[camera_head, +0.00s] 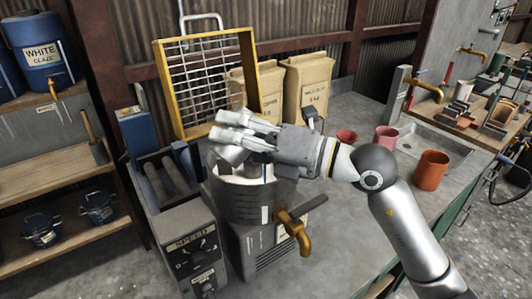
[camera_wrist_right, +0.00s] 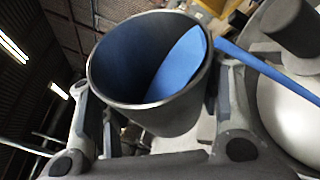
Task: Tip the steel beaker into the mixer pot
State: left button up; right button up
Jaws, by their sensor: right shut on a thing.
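My right gripper (camera_head: 238,135) is over the mixer pot (camera_head: 250,205), its fingers pointing left. In the wrist view the right gripper is shut on the steel beaker (camera_wrist_right: 170,117), a finger on each side. The beaker's mouth faces the camera. Its inside is blue, with a brighter, flat blue surface at the right side reaching the rim. A blue band runs from near that rim to the right and looks like pouring liquid. In the head view the gripper largely hides the beaker, and I cannot see where the liquid lands. My left gripper is not in view.
A brass tap (camera_head: 294,230) sticks out from the pot's front. A speed control box (camera_head: 192,245) stands left of it. A yellow-framed rack (camera_head: 205,80) and paper sacks (camera_head: 307,85) stand behind. Cups, including an orange one (camera_head: 431,170), stand to the right.

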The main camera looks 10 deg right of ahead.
jog(key=shift+f+m+y, duration=0.1)
jog(key=shift+m+y, duration=0.2)
jog(key=shift+m, duration=0.2)
dwell(0.4)
jog(key=shift+d+m+t, duration=0.1)
jog(key=shift+m+t, duration=0.2)
jog(key=shift+m, duration=0.3)
jog(key=shift+f, duration=0.1)
dwell(0.4)
jog(key=shift+d+f+m+t+y, duration=0.15)
jog(key=shift+m+t+y, duration=0.2)
jog(key=shift+m, duration=0.25)
jog(key=shift+w, duration=0.1)
